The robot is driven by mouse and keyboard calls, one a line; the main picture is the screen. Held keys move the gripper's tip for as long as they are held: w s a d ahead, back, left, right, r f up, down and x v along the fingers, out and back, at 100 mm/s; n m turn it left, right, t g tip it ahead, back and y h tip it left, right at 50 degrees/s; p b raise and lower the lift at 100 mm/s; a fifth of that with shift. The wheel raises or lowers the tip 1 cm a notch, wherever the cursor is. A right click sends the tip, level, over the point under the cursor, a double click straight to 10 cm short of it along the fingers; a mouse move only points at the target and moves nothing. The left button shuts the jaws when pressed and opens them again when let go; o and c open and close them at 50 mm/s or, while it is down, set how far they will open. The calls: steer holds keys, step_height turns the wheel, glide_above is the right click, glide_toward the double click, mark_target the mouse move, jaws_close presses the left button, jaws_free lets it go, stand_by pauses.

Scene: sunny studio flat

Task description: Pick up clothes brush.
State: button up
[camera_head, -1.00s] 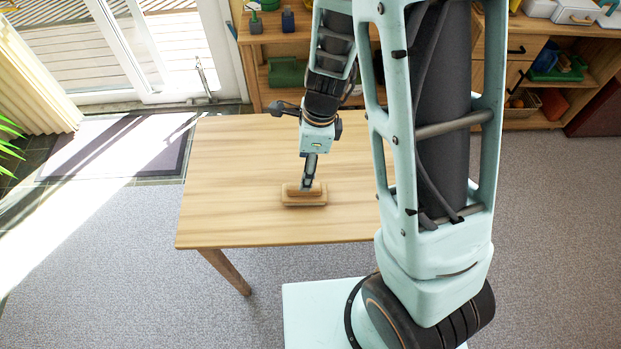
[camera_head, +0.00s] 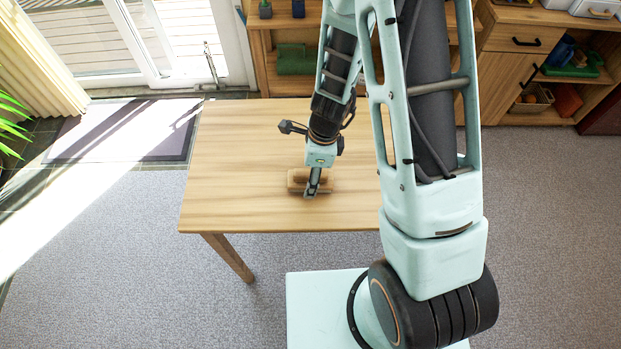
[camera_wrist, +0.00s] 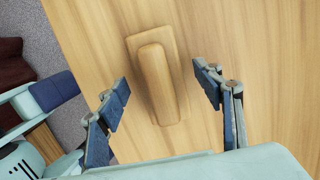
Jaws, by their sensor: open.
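The clothes brush (camera_head: 296,180) is a wooden block with a raised rounded handle, lying on the wooden table (camera_head: 235,165). In the wrist view the brush (camera_wrist: 158,82) lies lengthwise between the two fingers, its handle side up. My gripper (camera_head: 312,190) is open, and in the head view it covers part of the brush. In the wrist view the fingertips of my gripper (camera_wrist: 162,82) stand on either side of the brush with gaps, not touching it. How high the fingertips are above the table I cannot tell.
The rest of the tabletop is clear. A wooden shelf unit (camera_head: 510,40) with a basket (camera_head: 532,98) and other items stands behind the table. A glass door (camera_head: 175,40) and a dark mat (camera_head: 125,135) are at the left.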

steer(key=c, duration=1.3)
steer(key=shift+r, duration=0.15)
